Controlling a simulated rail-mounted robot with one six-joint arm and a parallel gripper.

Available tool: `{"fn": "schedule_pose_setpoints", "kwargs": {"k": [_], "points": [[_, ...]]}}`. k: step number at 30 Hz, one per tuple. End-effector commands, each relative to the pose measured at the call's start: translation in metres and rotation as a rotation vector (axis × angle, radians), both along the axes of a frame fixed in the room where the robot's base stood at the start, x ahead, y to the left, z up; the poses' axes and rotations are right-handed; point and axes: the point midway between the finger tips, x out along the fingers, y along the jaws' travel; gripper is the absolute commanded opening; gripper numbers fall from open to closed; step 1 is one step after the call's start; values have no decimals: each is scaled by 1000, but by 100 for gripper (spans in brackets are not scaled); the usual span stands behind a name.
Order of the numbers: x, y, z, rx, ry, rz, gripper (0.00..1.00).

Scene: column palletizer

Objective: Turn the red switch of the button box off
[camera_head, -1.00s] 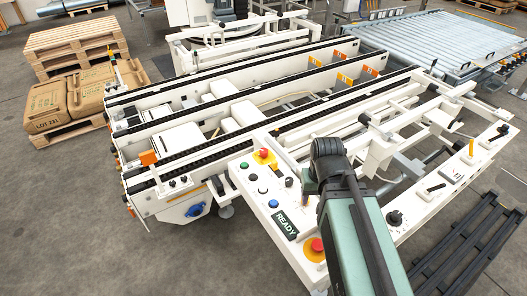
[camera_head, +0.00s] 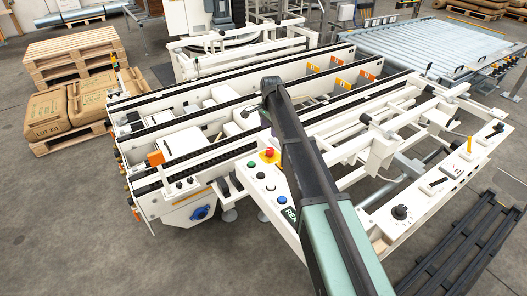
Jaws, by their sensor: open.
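The white button box (camera_head: 257,199) stands near the middle of the view, to the left of my arm. On it I see a red mushroom button (camera_head: 269,152) on a yellow plate, with a green, a black, a white and a blue button below it. A red switch cannot be made out clearly on the box; my arm covers the box's right and lower part, including most of the READY sign (camera_head: 291,215). My arm reaches up from the bottom edge to a dark joint above the box. My gripper is not visible.
A white conveyor frame with dark chains (camera_head: 205,139) lies behind the box. A rail with a black knob (camera_head: 400,212) runs along the right. Pallets and brown sacks (camera_head: 57,112) stand at the left, rollers (camera_head: 405,45) at the back right.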

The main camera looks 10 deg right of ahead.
Motion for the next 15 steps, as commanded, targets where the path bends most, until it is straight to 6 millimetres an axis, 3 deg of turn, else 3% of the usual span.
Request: {"fn": "schedule_pose_setpoints", "kwargs": {"k": [5,15], "points": [[-1,0,-13,0,0,3,63],[-1,0,-89,0,0,5,63]]}}
